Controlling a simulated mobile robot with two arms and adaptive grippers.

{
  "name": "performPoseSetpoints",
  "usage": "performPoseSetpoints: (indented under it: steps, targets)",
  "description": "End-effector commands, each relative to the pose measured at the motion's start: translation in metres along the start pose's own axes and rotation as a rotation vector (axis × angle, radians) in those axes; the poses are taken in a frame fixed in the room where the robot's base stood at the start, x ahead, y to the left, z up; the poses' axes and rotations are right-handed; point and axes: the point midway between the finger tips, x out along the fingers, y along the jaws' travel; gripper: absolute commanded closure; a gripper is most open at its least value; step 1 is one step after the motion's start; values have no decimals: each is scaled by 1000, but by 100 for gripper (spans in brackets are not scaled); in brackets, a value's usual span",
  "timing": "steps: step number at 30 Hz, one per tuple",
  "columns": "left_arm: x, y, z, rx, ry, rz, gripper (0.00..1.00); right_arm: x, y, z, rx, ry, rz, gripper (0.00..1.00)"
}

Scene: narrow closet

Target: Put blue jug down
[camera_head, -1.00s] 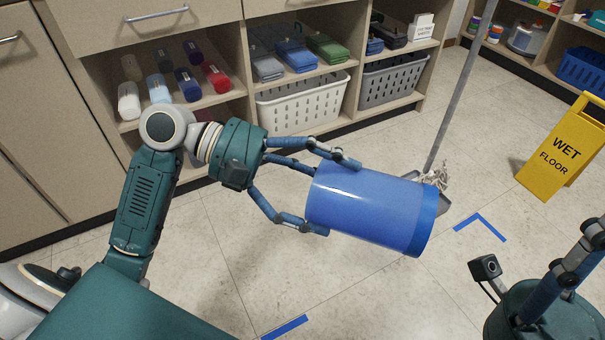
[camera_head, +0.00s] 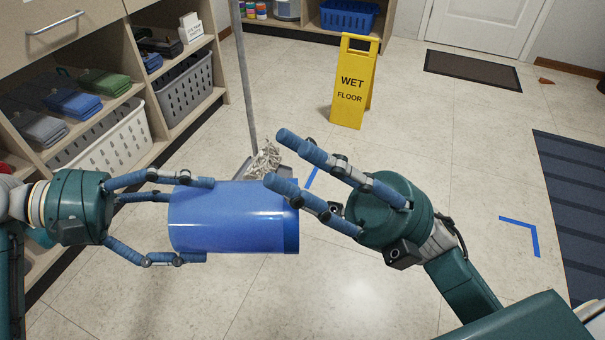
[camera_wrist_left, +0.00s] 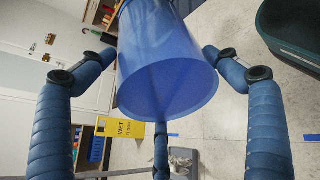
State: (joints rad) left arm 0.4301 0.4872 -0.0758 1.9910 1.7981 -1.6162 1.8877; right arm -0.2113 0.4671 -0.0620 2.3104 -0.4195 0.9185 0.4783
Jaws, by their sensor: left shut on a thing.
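The blue jug (camera_head: 228,222) is a plain cylinder with a darker blue band at its right end. It lies on its side in the air in front of me in the head view. My left gripper (camera_head: 196,220) is shut on its left end, with fingers along its top and bottom. In the left wrist view the jug (camera_wrist_left: 165,65) sits between the fingers, its round end facing the camera. My right gripper (camera_head: 280,163) is open, its fingers spread and pointing left. Its fingertips are close to the jug's right end; I cannot tell whether they touch it. Nothing shows between them.
A yellow wet floor sign (camera_head: 353,85) stands ahead. A mop (camera_head: 262,160) stands behind the jug. Shelves with a white basket (camera_head: 110,150) and a grey basket (camera_head: 187,88) are at left. A dark mat (camera_head: 575,200) lies at right. Floor between is mostly clear.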

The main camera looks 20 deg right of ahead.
Motion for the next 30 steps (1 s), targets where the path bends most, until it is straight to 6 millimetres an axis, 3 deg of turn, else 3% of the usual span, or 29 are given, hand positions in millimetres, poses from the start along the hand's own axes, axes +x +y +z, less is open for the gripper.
performPoseSetpoints:
  steps: [3, 6, 12, 14, 18, 21, 30]
  targets:
    - [0, 0, 1, 1, -1, 1, 41, -28, -8, 45, -49, -180, -313, 69]
    - [0, 0, 1, 1, -1, 1, 41, -60, 8, 84, -92, -372, -512, 69]
    - [0, 0, 0, 0, -1, 1, 41, -106, 32, 129, 92, -662, -597, 69]
    - [0, 0, 0, 0, -1, 1, 41, -112, 26, 134, 194, -694, -572, 69]
    - [0, 0, 0, 0, -1, 1, 40, -108, -6, 131, 459, -666, -489, 69]
    - [0, 0, 1, 1, -1, 0, 41, -106, -17, 128, 551, -649, -462, 69]
    - [1, -2, 0, 1, -1, -6, 40, -91, -29, 134, 574, -640, -453, 69]
